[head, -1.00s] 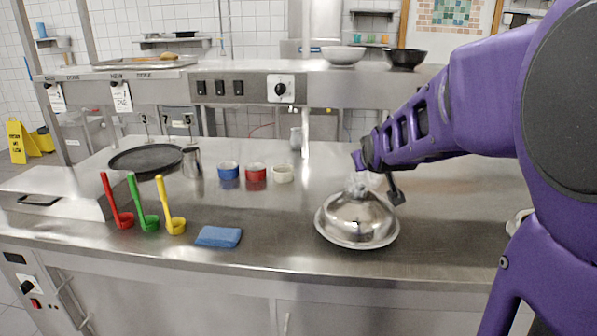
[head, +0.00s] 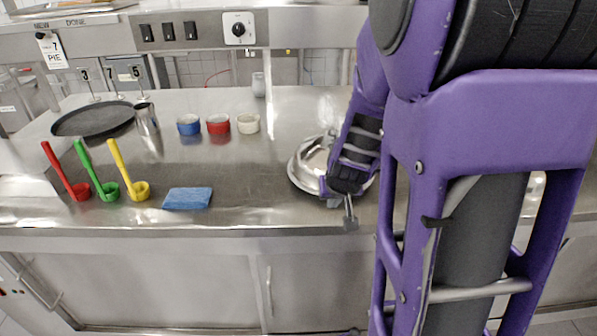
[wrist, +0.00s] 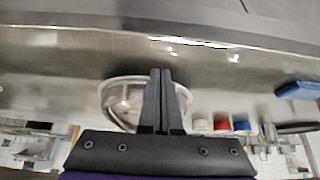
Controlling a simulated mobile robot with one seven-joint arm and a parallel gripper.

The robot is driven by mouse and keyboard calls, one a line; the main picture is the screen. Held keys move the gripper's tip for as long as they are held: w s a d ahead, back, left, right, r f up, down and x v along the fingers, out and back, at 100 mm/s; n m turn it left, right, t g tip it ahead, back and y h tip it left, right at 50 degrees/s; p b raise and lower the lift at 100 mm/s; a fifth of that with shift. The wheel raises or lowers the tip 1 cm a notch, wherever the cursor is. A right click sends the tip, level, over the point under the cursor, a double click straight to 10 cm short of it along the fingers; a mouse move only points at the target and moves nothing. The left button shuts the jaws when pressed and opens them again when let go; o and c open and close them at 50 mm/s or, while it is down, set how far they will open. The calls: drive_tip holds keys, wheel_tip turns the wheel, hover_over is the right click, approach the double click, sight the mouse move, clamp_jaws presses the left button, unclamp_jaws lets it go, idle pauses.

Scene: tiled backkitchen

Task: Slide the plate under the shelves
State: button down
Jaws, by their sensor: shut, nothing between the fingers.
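The plate also shows in the wrist view (wrist: 112,103), behind my fingers. My gripper (head: 350,220) points down at the near side of the plate, close to the counter's front edge. Its dark fingers (wrist: 161,75) are together and empty. I cannot tell whether they touch the plate. The steel shelf structure (head: 200,35) runs above the back of the counter, with open space beneath it.
Red (head: 66,172), green (head: 97,170) and yellow (head: 128,170) ladles and a blue sponge (head: 188,198) lie left of the plate. Blue (head: 188,125), red (head: 218,125) and white (head: 248,123) bowls stand further back. The counter behind the plate looks clear.

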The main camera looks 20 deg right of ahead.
sight(327, 209)
drive_tip(key=b+x, duration=0.3)
drive_tip(key=x, duration=0.3)
drive_tip(key=shift+s+f, duration=0.15)
drive_tip(key=w, duration=0.3)
drive_tip(key=shift+w+d+p, duration=0.2)
drive_tip(key=shift+d+p, duration=0.1)
drive_tip(key=shift+d, duration=0.05)
drive_tip(key=shift+w+d, duration=0.15)
drive_tip(key=shift+w, duration=0.25)
